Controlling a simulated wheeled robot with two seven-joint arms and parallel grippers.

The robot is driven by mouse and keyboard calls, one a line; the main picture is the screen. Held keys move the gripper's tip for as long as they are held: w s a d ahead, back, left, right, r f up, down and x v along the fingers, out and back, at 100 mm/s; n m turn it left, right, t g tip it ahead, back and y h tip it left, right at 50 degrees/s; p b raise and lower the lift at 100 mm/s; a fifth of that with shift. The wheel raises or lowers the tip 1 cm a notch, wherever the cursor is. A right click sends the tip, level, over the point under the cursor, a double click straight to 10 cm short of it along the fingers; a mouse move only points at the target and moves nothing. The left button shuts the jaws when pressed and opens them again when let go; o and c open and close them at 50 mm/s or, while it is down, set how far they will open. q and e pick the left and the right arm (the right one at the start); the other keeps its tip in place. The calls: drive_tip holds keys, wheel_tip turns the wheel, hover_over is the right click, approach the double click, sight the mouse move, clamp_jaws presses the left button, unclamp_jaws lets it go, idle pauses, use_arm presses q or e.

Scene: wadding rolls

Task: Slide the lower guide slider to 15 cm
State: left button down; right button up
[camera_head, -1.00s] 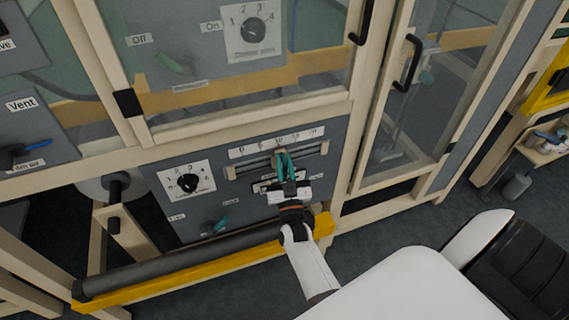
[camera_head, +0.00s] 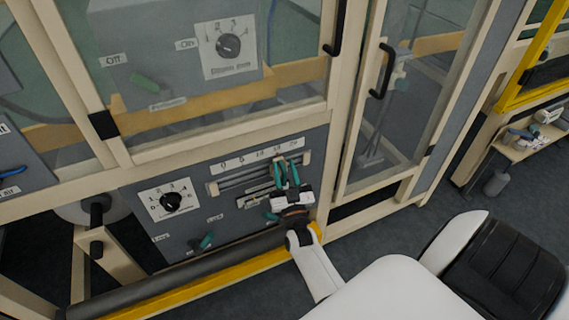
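The guide panel (camera_head: 205,182) is grey, with a white number strip (camera_head: 258,155) above a pair of horizontal slider rails (camera_head: 236,182). My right gripper (camera_head: 287,168) is at the right part of the rails, below the strip's higher numbers. Its two teal fingers point up at the panel and stand apart, with a dark gap between them. The lower slider's knob cannot be made out; the fingers and the gripper body cover that part of the rails. I cannot tell whether the fingers touch a knob. My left gripper is not in view.
A dial (camera_head: 171,201) and a teal handle (camera_head: 206,241) sit on the panel left of and below the rails. A yellow beam with a dark roller (camera_head: 190,269) runs along the bottom. Glass doors with black handles (camera_head: 383,70) stand above and to the right.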

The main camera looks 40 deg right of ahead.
drive_tip(key=b+v, duration=0.1)
drive_tip(key=v, duration=1.1)
